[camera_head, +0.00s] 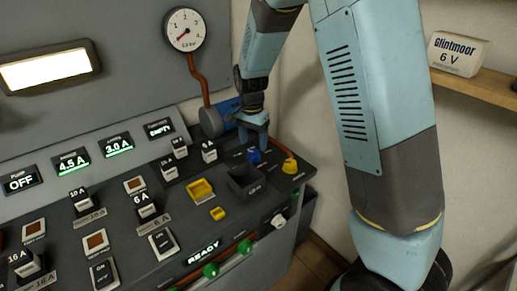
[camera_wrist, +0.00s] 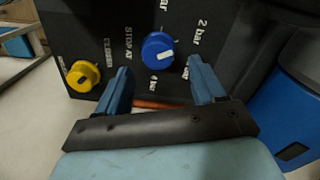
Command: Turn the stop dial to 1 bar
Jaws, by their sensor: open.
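The stop dial is a blue knob (camera_wrist: 158,50) beside the "STOP AT" lettering in the wrist view. Its white mark lies roughly crosswise, towards the right of the knob; which number it points at I cannot tell. "2 bar" is readable at its upper right, and other bar labels are partly cut off or covered. The blue dial (camera_head: 253,156) also shows on the panel in the head view, just below my gripper (camera_head: 256,124). In the wrist view my gripper (camera_wrist: 161,84) is open, with one finger to each side of the dial; no contact shows.
A yellow knob (camera_wrist: 83,75) sits left of the dial in the wrist view, and at the panel's right in the head view (camera_head: 290,166). A round gauge (camera_head: 185,29) hangs on the wall above. A dark open box (camera_head: 244,182) and switches crowd the panel.

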